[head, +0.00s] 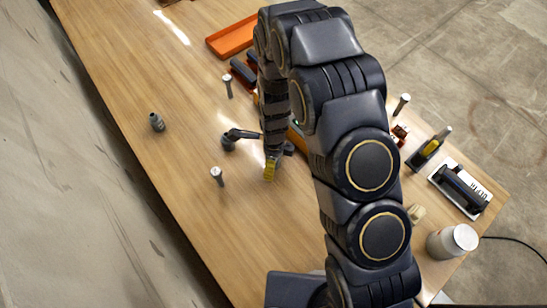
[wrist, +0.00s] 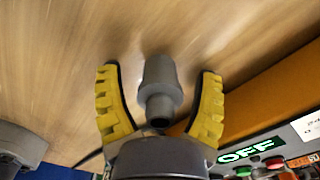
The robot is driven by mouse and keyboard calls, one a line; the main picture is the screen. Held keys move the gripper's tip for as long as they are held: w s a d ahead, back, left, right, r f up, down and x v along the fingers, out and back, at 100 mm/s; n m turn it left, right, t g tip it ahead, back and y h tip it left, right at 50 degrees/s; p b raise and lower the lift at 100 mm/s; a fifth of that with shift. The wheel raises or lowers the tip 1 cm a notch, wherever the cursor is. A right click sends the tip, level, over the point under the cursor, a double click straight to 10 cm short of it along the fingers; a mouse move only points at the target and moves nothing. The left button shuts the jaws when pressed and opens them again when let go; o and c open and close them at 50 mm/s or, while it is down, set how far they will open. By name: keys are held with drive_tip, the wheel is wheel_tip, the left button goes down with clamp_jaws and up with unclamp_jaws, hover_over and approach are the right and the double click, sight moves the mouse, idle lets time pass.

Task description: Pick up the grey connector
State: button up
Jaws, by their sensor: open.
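A grey connector (wrist: 161,88) with a wide collar and a narrower round open end lies in the middle of the wrist view. My gripper (wrist: 158,88) is open, with its two yellow fingers on either side of the connector and visible gaps between. In the head view my gripper (head: 270,169) is low over the wooden table, and I cannot make out this connector there. Another grey fitting (head: 157,122) stands farther left on the table in the head view.
A dark pipe fitting (head: 230,141) lies just left of my gripper. Bolts (head: 217,176) stand on the table (head: 180,80). An orange tray (head: 232,37) is at the far edge.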

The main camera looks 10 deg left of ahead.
clamp_jaws()
drive_tip(key=shift+r, duration=0.15)
